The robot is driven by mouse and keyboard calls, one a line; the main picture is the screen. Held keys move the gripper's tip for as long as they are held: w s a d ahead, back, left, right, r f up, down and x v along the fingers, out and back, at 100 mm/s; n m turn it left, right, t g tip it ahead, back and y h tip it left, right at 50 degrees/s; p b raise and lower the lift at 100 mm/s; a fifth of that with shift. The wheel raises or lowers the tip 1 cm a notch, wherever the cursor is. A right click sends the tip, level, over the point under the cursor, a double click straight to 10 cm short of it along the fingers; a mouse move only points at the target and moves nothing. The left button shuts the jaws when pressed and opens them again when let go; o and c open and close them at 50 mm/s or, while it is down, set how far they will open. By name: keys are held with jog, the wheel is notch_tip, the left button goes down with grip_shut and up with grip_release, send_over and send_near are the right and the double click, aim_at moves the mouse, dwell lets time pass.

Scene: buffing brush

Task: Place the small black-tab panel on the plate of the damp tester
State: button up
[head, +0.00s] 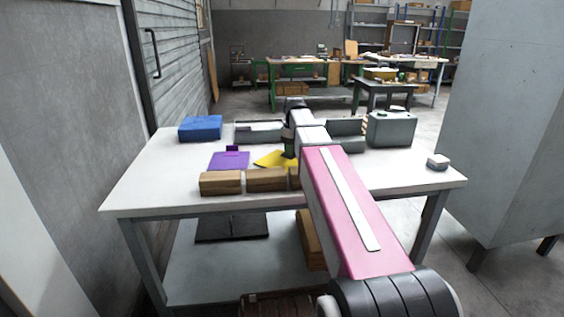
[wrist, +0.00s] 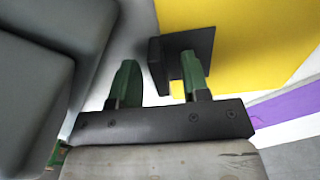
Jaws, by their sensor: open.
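A yellow panel (wrist: 255,35) with a black tab (wrist: 157,68) fills the upper right of the wrist view. In the head view the yellow panel (head: 270,159) lies on the table, partly hidden by my arm. My gripper (wrist: 160,65) has two green fingers spread apart. The upright part of the tab stands between them, closer to the right finger, with no grip on it. In the head view my gripper (head: 289,146) is small and low over the panel's right end. I cannot tell which thing is the damp tester.
A purple panel (head: 229,161) lies left of the yellow one. Wooden blocks (head: 220,183) line the front. A blue box (head: 200,127), grey bins (head: 259,131) and a grey case (head: 391,129) stand behind. A small pale object (head: 437,162) sits right. The table's left front (head: 150,190) is clear.

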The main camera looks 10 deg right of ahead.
grip_shut()
jog(key=shift+r, duration=0.15)
